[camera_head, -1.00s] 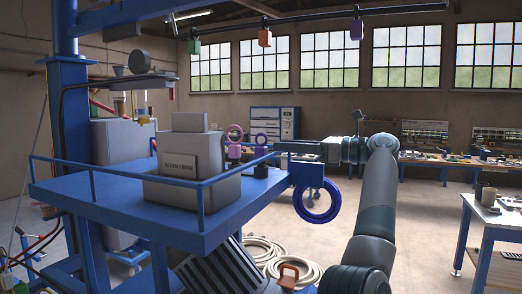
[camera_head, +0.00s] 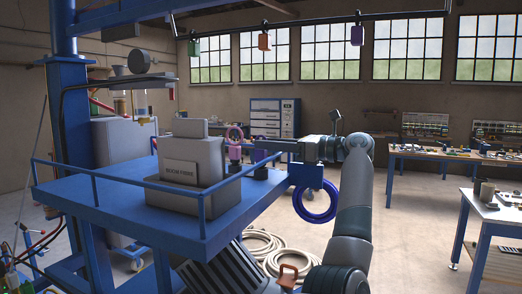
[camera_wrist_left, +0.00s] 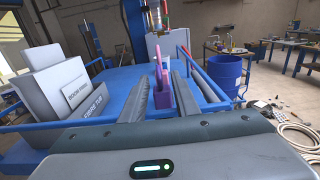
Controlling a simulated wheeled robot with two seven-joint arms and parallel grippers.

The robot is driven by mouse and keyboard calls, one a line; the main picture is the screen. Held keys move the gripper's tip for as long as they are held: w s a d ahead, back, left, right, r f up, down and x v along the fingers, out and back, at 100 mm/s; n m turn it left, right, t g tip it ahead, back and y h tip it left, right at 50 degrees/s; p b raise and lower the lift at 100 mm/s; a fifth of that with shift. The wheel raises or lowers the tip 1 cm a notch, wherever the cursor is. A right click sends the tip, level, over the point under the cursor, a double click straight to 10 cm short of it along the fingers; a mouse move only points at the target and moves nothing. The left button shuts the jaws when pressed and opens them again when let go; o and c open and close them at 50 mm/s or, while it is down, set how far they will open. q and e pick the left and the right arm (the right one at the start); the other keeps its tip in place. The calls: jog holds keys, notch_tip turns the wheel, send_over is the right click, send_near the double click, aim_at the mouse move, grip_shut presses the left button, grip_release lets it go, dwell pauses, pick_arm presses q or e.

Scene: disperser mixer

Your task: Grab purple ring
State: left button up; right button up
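A purple holder with an upright ring seen nearly edge-on (camera_wrist_left: 161,96) stands on the blue platform in the left wrist view, between the two fingers of my left gripper (camera_wrist_left: 170,72). The fingers are apart, one on each side of it, and I see no contact. In the head view my left gripper (camera_head: 272,146) reaches left over the platform's right edge. It hides most of the purple piece there. My right gripper is out of view.
A grey labelled box (camera_head: 190,172) stands on the blue railed platform (camera_head: 115,205), left of the rings. A blue drum (camera_wrist_left: 226,77) stands right of the platform. Coiled hoses (camera_head: 262,245) lie on the floor.

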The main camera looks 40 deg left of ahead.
pick_arm(q)
jog(key=shift+s+a, duration=0.1)
jog(key=shift+a, duration=0.25)
jog(key=shift+d, duration=0.1)
jog(key=shift+c, duration=0.3)
grip_shut()
jog(key=shift+r, duration=0.1)
